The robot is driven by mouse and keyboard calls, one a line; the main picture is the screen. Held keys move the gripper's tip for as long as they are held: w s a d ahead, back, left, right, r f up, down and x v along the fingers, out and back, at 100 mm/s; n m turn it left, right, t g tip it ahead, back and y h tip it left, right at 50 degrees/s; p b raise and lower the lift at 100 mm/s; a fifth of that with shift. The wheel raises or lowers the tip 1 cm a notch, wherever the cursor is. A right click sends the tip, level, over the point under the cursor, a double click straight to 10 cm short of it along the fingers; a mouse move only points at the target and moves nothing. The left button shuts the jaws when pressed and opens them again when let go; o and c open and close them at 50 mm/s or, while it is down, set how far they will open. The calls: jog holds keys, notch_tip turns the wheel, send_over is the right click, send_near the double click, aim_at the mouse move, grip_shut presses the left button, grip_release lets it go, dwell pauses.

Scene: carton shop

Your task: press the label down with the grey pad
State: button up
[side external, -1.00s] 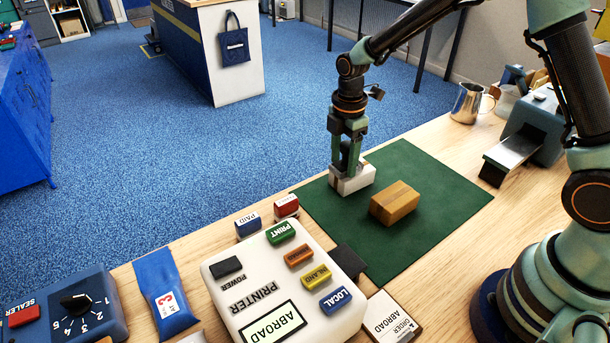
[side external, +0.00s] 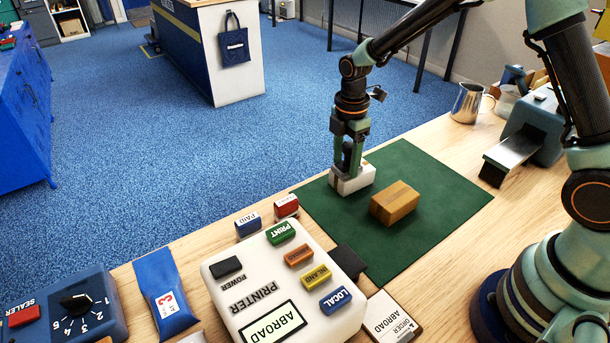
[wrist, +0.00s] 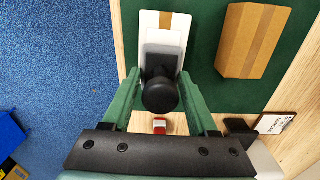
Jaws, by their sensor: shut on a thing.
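My gripper (wrist: 162,92) is shut on the black knob of the grey pad (wrist: 163,55); it also shows in the side view (side external: 350,168). The pad is over the top of a white carton (wrist: 150,25) with a tan tape strip; this carton stands on the green mat in the side view (side external: 345,186). The pad looks to be on or very close to the carton top; I cannot tell whether it touches.
A brown carton (side external: 395,203) lies beside the white one on the green mat (side external: 440,195). The printer (side external: 240,285) with its buttons, and PAID (side external: 248,224) and red (side external: 286,206) blocks, are nearer the camera. A metal cup (side external: 467,103) stands behind.

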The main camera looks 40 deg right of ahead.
jog(key=shift+d, duration=0.4)
jog(key=shift+d, duration=0.15)
jog(key=shift+s+d+f, duration=0.1)
jog(key=shift+d+f, duration=0.05)
jog(key=shift+d, duration=0.45)
dwell(0.3)
jog(key=shift+r, duration=3.6)
jog(key=shift+a, duration=0.1)
